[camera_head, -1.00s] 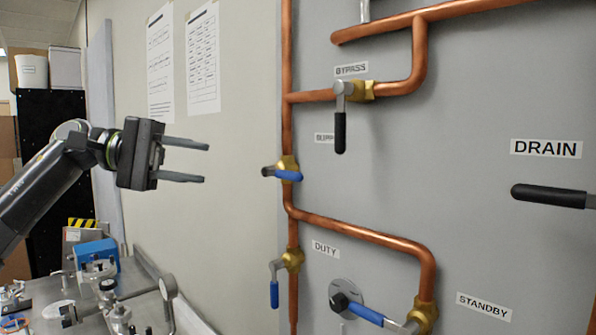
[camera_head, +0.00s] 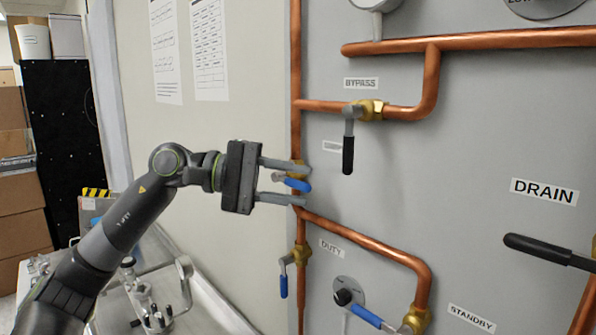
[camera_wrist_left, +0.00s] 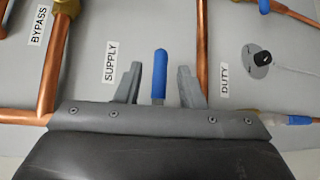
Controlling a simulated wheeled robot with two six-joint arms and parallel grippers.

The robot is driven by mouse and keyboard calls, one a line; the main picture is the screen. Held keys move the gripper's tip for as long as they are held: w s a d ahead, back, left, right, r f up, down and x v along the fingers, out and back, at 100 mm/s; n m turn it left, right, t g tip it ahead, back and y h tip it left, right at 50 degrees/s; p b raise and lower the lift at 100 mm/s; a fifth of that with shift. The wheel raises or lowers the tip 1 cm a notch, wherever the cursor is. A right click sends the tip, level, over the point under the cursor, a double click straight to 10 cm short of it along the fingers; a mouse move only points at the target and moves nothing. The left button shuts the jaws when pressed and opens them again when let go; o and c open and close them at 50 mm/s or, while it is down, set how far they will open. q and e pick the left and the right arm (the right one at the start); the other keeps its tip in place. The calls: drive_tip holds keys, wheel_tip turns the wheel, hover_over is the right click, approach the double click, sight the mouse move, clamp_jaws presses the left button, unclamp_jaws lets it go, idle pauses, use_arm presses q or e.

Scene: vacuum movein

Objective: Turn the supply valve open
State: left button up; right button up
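The supply valve has a blue lever (camera_head: 298,184) and a brass body, partly hidden by my fingers, on the vertical copper pipe. In the left wrist view the blue lever (camera_wrist_left: 159,70) points up the picture, beside the SUPPLY label (camera_wrist_left: 110,61). My left gripper (camera_head: 306,186) is open, with one finger above and one below the lever in the head view. In the left wrist view my left gripper (camera_wrist_left: 159,82) has the lever between its fingers, with a gap visible on both sides. My right gripper is not in view.
Nearby are the bypass valve's black lever (camera_head: 348,155), the duty valve's blue lever (camera_head: 284,286), the standby valve's blue lever (camera_head: 367,316) and the drain valve's black lever (camera_head: 537,249). Copper pipes run across the grey panel (camera_head: 480,130). A cluttered bench stands at lower left.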

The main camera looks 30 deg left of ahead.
use_arm(q)
drive_tip(key=shift+w+d, duration=0.2)
drive_tip(key=shift+d, duration=0.35)
drive_tip(key=shift+f, duration=0.1)
clamp_jaws()
